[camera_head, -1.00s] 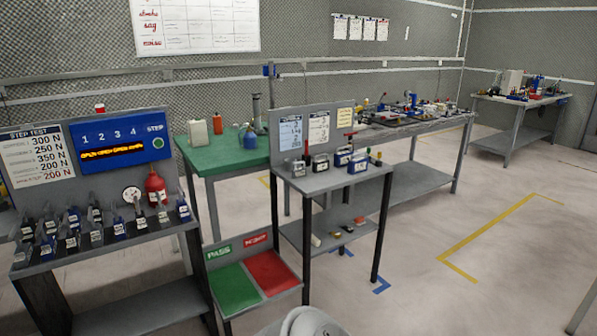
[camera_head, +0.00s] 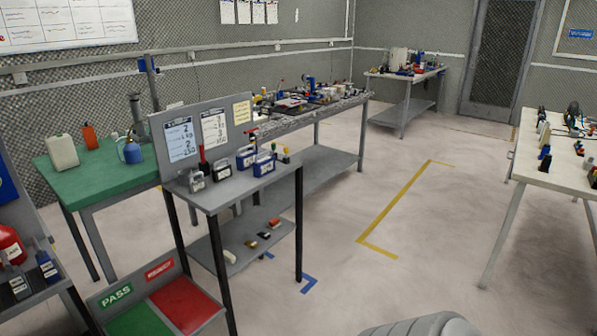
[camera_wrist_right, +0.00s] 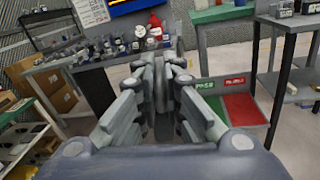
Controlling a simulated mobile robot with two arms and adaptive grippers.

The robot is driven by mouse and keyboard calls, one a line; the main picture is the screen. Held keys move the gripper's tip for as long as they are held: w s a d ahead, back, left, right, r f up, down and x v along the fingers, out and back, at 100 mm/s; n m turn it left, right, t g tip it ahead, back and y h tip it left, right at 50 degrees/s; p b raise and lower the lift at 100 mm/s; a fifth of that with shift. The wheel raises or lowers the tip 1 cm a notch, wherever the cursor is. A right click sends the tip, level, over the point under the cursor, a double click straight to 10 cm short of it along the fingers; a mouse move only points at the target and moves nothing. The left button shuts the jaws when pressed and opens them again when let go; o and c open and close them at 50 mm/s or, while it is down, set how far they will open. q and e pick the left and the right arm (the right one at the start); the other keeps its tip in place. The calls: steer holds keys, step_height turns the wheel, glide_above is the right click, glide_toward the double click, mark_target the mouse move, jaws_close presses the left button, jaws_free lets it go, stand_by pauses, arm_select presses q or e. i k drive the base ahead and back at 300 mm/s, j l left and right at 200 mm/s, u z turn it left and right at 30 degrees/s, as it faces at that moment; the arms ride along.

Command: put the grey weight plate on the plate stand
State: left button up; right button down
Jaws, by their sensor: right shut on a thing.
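My right gripper (camera_wrist_right: 168,70) shows in the right wrist view, its grey fingers close together. A thin grey thing between them, seen nearly edge-on, looks like the grey weight plate (camera_wrist_right: 160,88); the fingers hide most of it. The gripper is above the floor, with the step-test bench and the green and red pads beyond it. My left gripper is in neither view. I cannot make out the plate stand for certain in either view.
A grey table (camera_head: 226,190) with blue and grey blocks stands left of centre. Green (camera_head: 137,322) and red (camera_head: 186,303) pads are low in front. A green table (camera_head: 100,173) is behind. A pale table (camera_head: 546,150) stands at right. The middle floor is clear.

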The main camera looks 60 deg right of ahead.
mark_target(215, 199)
steer(key=i+l+z, duration=0.6)
steer(key=i, duration=0.2)
steer(key=i+l+z, duration=0.15)
steer(key=i+z, duration=0.2)
steer(key=i+l, duration=0.1)
steer(key=i, duration=0.35)
